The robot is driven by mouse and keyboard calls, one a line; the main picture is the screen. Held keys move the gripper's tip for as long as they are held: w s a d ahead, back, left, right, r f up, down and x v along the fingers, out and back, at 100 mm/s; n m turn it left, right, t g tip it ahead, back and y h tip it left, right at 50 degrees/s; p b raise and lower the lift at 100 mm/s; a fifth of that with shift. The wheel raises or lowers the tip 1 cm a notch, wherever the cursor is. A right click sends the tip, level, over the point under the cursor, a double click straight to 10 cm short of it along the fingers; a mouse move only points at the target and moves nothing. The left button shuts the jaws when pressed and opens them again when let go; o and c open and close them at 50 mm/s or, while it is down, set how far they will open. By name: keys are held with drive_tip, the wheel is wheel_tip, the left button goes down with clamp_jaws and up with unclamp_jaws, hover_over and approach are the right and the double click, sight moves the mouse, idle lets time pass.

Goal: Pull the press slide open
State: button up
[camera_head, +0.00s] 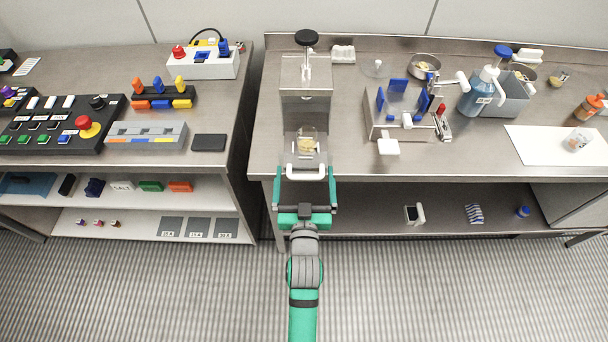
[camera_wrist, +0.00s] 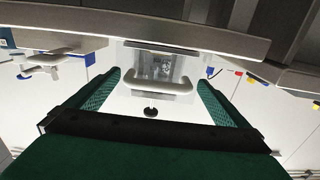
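The press (camera_head: 305,85) is a metal box with a black knob on top, standing at the left end of the right-hand bench. Its slide (camera_head: 291,158) sticks out at the front and carries a small clear cup (camera_head: 307,144) with something yellow in it. The slide's white bar handle (camera_head: 306,178) is at the bench's front edge; it also shows in the wrist view (camera_wrist: 150,87). My gripper (camera_head: 305,173) is open, with one green finger on each side of the handle. In the wrist view, gaps show between the handle's ends and both fingers (camera_wrist: 158,84).
Right of the press stands a metal fixture (camera_head: 385,128) with blue blocks and a white tab. A pump bottle (camera_head: 478,92) stands farther right. A gap separates this bench from the left one, which holds a control panel (camera_head: 60,125). A shelf (camera_head: 370,210) runs below the bench top.

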drive_tip(key=shift+s+d, duration=0.1)
drive_tip(key=s, duration=1)
drive_tip(key=shift+s+d, duration=0.2)
drive_tip(key=shift+s, duration=0.1)
idle(0.4)
drive_tip(key=s+f+g, duration=0.1)
drive_tip(key=s+f, duration=0.1)
drive_tip(key=s, duration=1)
drive_tip(key=s+d+f+g, duration=0.1)
drive_tip(key=s+f, duration=0.1)
drive_tip(key=s, duration=1)
drive_tip(key=shift+d+g+h, duration=0.25)
drive_tip(key=shift+g+h, duration=0.05)
